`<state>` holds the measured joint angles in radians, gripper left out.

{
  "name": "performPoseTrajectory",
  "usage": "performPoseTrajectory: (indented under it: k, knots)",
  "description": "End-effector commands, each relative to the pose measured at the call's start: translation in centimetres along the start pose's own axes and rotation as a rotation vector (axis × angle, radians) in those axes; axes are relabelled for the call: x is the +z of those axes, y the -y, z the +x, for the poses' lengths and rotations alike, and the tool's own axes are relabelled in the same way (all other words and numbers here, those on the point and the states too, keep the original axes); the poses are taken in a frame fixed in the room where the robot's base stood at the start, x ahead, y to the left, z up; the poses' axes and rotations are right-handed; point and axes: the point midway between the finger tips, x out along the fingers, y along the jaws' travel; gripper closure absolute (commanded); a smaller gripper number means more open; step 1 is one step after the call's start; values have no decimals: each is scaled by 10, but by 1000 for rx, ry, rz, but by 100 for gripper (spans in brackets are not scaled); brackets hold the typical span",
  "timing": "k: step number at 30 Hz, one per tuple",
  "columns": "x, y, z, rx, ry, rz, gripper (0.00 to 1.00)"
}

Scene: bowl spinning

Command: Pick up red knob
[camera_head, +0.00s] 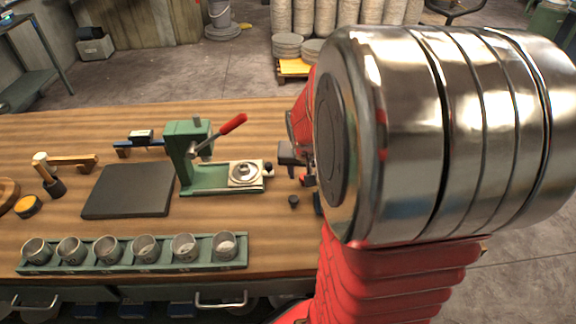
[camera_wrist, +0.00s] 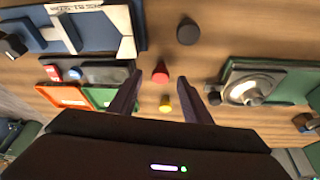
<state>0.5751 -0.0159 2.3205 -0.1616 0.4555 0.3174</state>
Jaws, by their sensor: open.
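A small round red knob (camera_wrist: 160,72) stands on the wooden bench in the wrist view. My gripper (camera_wrist: 159,78) is open, with its two dark fingers to the left and right of the red knob. The knob appears between the fingertips, but I cannot tell how far below them it is. A yellow knob (camera_wrist: 165,103) is nearer my palm, and a black knob (camera_wrist: 188,32) is farther out. In the head view my arm covers much of this area, and I cannot make out the red knob clearly there.
A green press with a red lever (camera_head: 232,124) stands left of my arm. Its base plate (camera_wrist: 258,85) is right of my fingers in the wrist view. A rack (camera_head: 130,262) holds several cups.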

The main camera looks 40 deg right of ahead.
Motion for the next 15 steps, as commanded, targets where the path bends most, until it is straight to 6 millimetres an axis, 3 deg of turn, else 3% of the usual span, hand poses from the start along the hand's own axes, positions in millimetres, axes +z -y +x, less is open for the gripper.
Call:
performPoseTrajectory:
  k: [6, 15]
  knots:
    - [0, 0, 19, 0, 2, 0, 55]
    - [0, 0, 21, 0, 0, 0, 55]
